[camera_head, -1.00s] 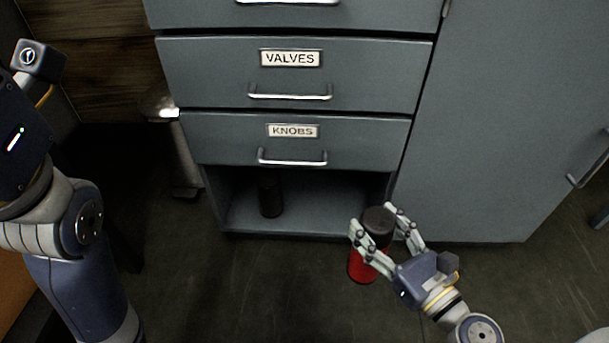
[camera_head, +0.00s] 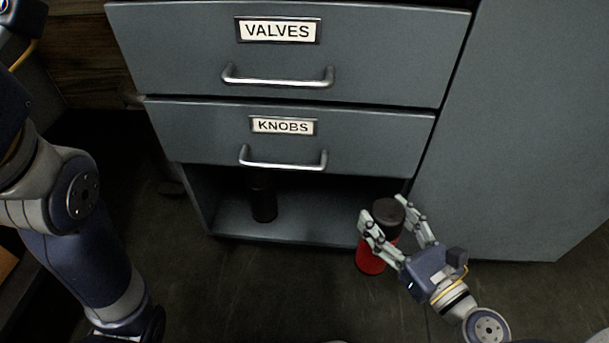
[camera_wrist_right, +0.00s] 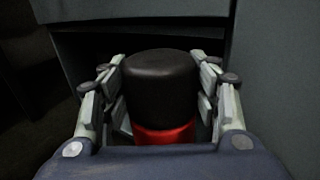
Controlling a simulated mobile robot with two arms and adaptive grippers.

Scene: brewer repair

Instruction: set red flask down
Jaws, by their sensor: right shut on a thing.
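The red flask (camera_head: 371,259) has a black cap and stands nearly upright in front of the cabinet's open lower compartment, near its right side. My right gripper (camera_head: 396,222) is shut on it around the upper part. In the right wrist view the black cap (camera_wrist_right: 161,88) sits between the two fingers, with a band of the red body (camera_wrist_right: 165,134) below it. I cannot tell whether the flask's base touches the floor. My left arm is at the left edge of the head view; its gripper is out of the picture.
A grey cabinet has a drawer labelled VALVES (camera_head: 277,30) above one labelled KNOBS (camera_head: 283,125), both shut with metal handles. The open compartment (camera_head: 318,223) below holds a dark flask (camera_head: 263,203) toward its left; its right part looks free. A plain cabinet panel (camera_head: 530,130) stands at right.

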